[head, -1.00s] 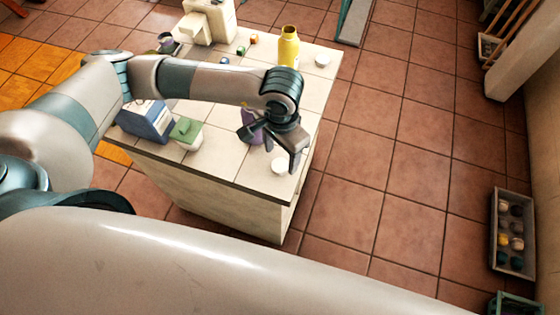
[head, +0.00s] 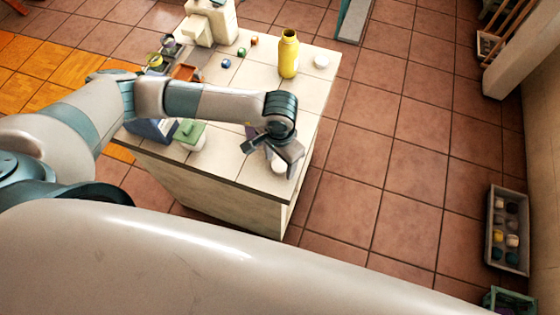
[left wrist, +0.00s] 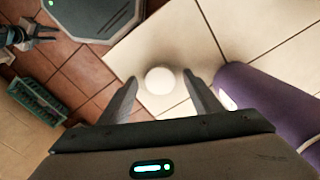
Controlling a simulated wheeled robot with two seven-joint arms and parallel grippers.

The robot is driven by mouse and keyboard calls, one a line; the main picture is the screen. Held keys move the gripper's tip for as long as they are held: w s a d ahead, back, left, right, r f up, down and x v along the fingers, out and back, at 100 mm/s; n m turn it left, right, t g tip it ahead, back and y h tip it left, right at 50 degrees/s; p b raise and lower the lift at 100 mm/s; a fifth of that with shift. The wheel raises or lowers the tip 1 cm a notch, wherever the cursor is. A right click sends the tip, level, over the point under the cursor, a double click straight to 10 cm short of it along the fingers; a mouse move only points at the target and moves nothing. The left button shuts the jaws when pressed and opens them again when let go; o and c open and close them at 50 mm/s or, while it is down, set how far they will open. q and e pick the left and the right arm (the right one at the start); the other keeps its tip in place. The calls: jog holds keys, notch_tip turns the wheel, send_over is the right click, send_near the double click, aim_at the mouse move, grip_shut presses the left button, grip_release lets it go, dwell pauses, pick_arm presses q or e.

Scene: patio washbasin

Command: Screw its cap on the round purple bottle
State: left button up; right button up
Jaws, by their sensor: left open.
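A round white cap (head: 279,167) lies on the tiled counter top near its front right corner. My left gripper (head: 271,157) is open just above it. In the left wrist view the cap (left wrist: 159,80) shows between the two spread fingertips (left wrist: 160,84), with a gap on each side. The purple bottle (left wrist: 270,105) stands beside the gripper, on the right in the left wrist view. In the head view only a sliver of the bottle (head: 251,131) shows behind my gripper, and its mouth is hidden. A dark clawed shape (left wrist: 32,36) in the left wrist view may be my right gripper.
A yellow bottle (head: 288,55) and another white disc (head: 322,61) stand at the back right. A floor tray (head: 508,232) lies far right.

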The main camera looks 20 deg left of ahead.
aim_at(283, 167)
pick_arm(q)
jog(key=shift+f, duration=0.2)
dwell(0.3)
jog(key=c, duration=1.1)
jog(key=shift+r, duration=0.1)
jog(key=shift+r+b, duration=0.45)
jog(key=shift+b, duration=0.1)
jog(key=r+b, duration=0.1)
jog(key=d+r+b, duration=0.1)
jog(key=r, duration=0.1)
jog(key=s+d+r+b, duration=0.3)
jog(key=d+r, duration=0.4)
jog(key=d, duration=0.3)
jog(key=shift+d+b, duration=0.15)
jog(key=shift+b, duration=0.75)
